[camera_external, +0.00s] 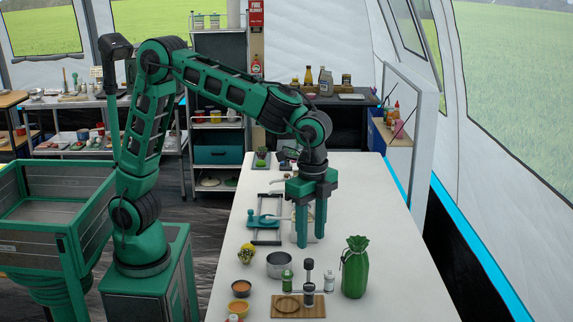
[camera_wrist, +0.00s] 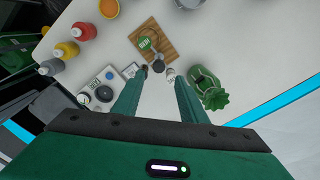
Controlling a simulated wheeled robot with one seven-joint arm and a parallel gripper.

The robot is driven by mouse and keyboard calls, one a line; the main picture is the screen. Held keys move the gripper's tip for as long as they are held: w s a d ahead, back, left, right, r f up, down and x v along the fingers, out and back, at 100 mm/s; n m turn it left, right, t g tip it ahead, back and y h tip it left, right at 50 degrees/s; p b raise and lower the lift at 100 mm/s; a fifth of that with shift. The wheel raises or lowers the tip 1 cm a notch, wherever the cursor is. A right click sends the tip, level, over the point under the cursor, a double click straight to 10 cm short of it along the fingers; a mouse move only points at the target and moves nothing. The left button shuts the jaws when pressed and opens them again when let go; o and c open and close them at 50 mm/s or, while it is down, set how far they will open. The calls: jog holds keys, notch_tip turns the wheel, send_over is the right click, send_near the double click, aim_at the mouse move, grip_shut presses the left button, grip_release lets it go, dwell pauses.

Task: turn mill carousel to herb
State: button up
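The mill carousel (camera_external: 309,281) appears to be the small cluster at the table's near end. Which mill is herb I cannot tell.
A tall green tied bag (camera_external: 355,270) stands close at right. A metal pot (camera_external: 280,264), an orange bowl (camera_external: 239,306) and a yellow-green item (camera_external: 246,254) stand at left. A dark rack (camera_external: 267,236) lies farther back. The white tabletop (camera_external: 385,240) is clear at right.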

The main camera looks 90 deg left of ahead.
notch_tip(320, 180, up, 4)
jog(key=shift+f, duration=0.15)
dwell(0.6)
jog(key=s+a+f+n, duration=0.1)
jog(key=s+a+f, duration=0.1)
jog(key=s, duration=0.9)
jog(key=s+a+f, duration=0.3)
jog(key=s, duration=0.8)
jog(key=s+a+f+n, duration=0.1)
jog(key=s+a+f, duration=0.1)
jog(key=s, duration=0.9)
jog(key=shift+s+a+f+n, duration=0.3)
jog(key=shift+s+f, duration=0.05)
jog(key=shift+s, duration=0.05)
jog(key=shift+w+f, duration=0.25)
jog(key=shift+w, duration=0.4)
